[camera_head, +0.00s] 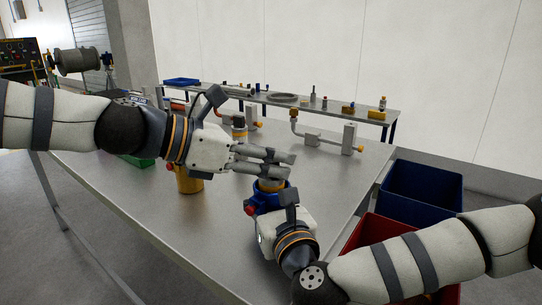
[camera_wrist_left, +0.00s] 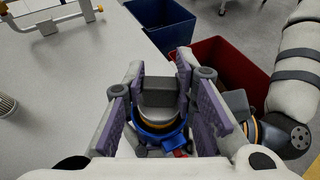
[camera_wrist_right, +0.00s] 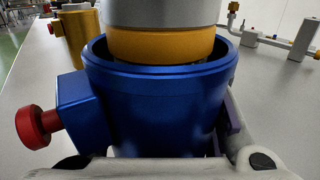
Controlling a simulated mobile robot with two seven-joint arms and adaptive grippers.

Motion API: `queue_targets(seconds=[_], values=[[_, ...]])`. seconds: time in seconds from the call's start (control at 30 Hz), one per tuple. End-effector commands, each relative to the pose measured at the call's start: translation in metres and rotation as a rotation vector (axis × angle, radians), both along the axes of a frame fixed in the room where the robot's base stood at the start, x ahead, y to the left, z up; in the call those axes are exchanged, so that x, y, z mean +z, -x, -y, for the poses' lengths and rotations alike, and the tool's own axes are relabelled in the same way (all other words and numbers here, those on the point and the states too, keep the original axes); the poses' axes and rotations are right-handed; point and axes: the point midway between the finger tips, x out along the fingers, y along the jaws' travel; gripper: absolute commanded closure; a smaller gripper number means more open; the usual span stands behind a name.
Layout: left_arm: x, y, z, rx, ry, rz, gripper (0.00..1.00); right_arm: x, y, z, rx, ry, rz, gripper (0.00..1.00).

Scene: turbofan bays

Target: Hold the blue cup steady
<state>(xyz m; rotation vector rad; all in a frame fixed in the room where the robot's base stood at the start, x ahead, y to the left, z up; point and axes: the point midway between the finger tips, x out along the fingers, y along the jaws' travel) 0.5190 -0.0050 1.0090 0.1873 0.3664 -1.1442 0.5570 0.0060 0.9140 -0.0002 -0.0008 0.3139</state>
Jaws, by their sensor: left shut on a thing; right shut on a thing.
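The blue cup (camera_head: 263,203) stands upright on the grey table, with a red knob (camera_wrist_right: 36,127) on its side. In the right wrist view the cup (camera_wrist_right: 155,110) fills the middle. My right gripper (camera_head: 287,218) is shut on it; its fingers are mostly hidden. A grey cylinder with an orange band (camera_wrist_right: 160,44) sits upright, its lower end inside the cup's rim. My left gripper (camera_head: 284,164) is above the cup, shut on the cylinder's upper part. In the left wrist view the blue rim (camera_wrist_left: 174,139) shows below the fingers.
A yellow cup (camera_head: 189,182) stands left of the blue cup. A pipe fixture (camera_head: 313,138) stands behind, with a shelf of small parts beyond. A blue bin (camera_head: 422,188) and a red bin (camera_head: 378,229) are off the table's right side. The table's front left is clear.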

Motion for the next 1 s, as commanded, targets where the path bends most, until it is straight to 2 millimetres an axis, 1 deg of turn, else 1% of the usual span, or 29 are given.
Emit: queue_targets(seconds=[0.97, 1.0], values=[[-0.011, 0.000, 0.000, 0.000, -0.002, -0.003, 1.00, -0.001, 0.000, 0.000, 0.002, 0.000, -0.003, 1.00], [-0.012, 0.000, 0.000, 0.000, -0.002, -0.003, 0.66, -0.001, 0.000, 0.000, 0.002, 0.000, -0.002, 1.00]])
